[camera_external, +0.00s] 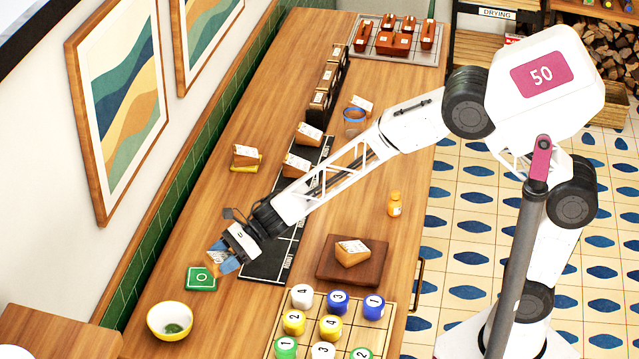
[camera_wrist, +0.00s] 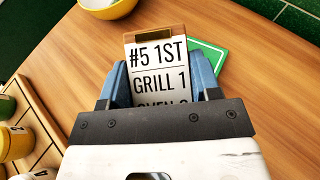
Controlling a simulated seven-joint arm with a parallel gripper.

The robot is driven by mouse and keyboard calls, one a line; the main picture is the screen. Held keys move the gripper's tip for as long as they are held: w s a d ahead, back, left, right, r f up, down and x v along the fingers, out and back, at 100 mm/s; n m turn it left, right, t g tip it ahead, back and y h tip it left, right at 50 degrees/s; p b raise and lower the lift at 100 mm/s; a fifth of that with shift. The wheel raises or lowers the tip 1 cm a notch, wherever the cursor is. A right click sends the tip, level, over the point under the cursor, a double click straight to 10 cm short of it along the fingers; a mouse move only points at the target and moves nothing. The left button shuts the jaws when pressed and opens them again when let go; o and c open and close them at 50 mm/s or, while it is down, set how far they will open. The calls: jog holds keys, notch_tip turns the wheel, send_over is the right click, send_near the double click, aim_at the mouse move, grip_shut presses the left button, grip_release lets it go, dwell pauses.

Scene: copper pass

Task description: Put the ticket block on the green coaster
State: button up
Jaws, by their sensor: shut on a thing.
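My gripper (camera_external: 223,257) is shut on a ticket block (camera_external: 214,257), a small wooden block with a white ticket. In the wrist view the ticket (camera_wrist: 157,65) reads "#5 1ST" and "GRILL 1", and its lower lines are hidden by my gripper (camera_wrist: 158,85). The green coaster (camera_external: 201,279) lies on the counter just beside and below the held block in the external view. In the wrist view the coaster (camera_wrist: 212,56) shows past the block's right side, partly covered by it. I cannot tell the block's exact height above the counter.
A yellow bowl (camera_external: 170,321) stands near the coaster. Other ticket blocks stand on the black mat (camera_external: 262,262), on a yellow base (camera_external: 244,168) and on a brown board (camera_external: 338,272). Numbered pots (camera_external: 330,328) and an orange bottle (camera_external: 394,205) stand to the right.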

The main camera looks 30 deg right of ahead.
send_over(202, 277)
jog(key=shift+a+f, duration=0.1)
jog(key=shift+f, duration=0.2)
dwell(0.4)
jog(key=shift+f, duration=1.75)
jog(key=shift+f, duration=0.1)
jog(key=o, duration=1)
jog(key=shift+f, duration=0.1)
jog(key=shift+r, duration=0.2)
jog(key=shift+v, duration=6)
